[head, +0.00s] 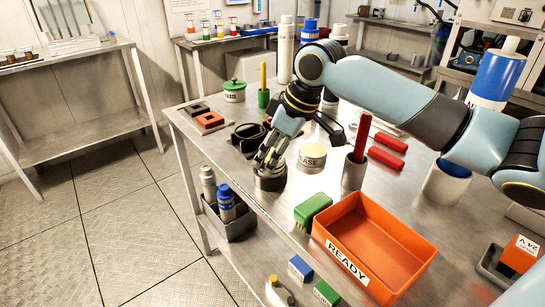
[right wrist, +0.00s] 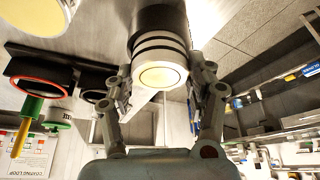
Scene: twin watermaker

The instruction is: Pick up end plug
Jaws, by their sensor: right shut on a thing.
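My right gripper (head: 270,160) points down at the near left edge of the steel table. It is shut on the end plug, a short round piece whose dark part (head: 270,182) shows below the fingers. In the right wrist view the end plug (right wrist: 162,48) sits between the two fingers (right wrist: 163,96), with black and white bands and a pale yellow round face. I cannot tell whether it touches the table top. My left gripper is not in view.
A tub of grease (head: 313,157) stands close right of the gripper. Dark round holders (head: 247,138) lie behind. A grey bin (head: 238,230) hangs below the edge.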

